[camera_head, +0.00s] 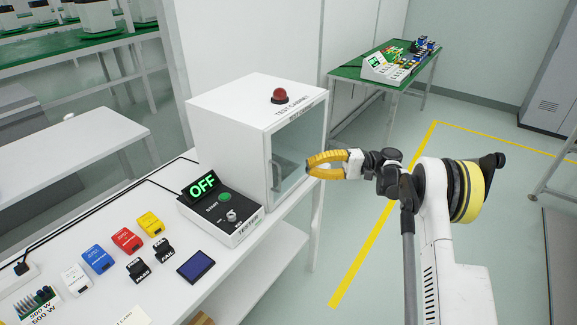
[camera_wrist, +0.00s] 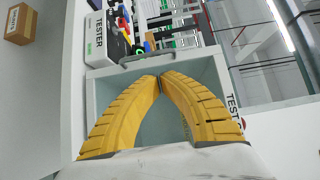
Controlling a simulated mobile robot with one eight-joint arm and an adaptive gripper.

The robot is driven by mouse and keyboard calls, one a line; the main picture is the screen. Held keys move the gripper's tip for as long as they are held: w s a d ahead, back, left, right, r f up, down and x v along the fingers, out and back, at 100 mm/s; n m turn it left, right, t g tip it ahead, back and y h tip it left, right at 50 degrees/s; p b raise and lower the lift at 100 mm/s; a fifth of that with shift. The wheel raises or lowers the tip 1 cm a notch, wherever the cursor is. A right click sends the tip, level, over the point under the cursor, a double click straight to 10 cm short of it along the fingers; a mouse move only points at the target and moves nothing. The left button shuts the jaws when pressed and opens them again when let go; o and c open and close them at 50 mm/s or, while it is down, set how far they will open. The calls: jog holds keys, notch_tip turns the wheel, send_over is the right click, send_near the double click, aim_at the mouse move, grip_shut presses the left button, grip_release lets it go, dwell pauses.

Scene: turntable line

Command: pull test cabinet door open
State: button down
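The test cabinet (camera_head: 237,115) is a white box with a red dome button (camera_head: 279,96) on top. Its glass-fronted door (camera_head: 299,150) looks closed, with a grey bar handle (camera_head: 275,176) at its left edge. The handle also shows in the wrist view (camera_wrist: 147,57), just beyond my fingertips. My gripper (camera_head: 309,168) has yellow fingers and is in front of the door, to the right of the handle and apart from it. In the wrist view its fingertips (camera_wrist: 160,78) meet with nothing seen between them. The fingers hide part of the door.
A tester box (camera_head: 222,213) with an "OFF" display stands left of the door on the white bench. Coloured blocks (camera_head: 126,240) and a dark blue pad (camera_head: 196,266) lie nearby. A green table (camera_head: 407,78) is behind. Floor right of the cabinet is clear.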

aim_at(271, 169)
jog(key=a+b, duration=0.1)
jog(key=a, duration=0.4)
jog(key=a+b, duration=0.2)
jog(key=a, duration=0.3)
jog(key=shift+s, duration=0.2)
jog(key=shift+d, duration=0.1)
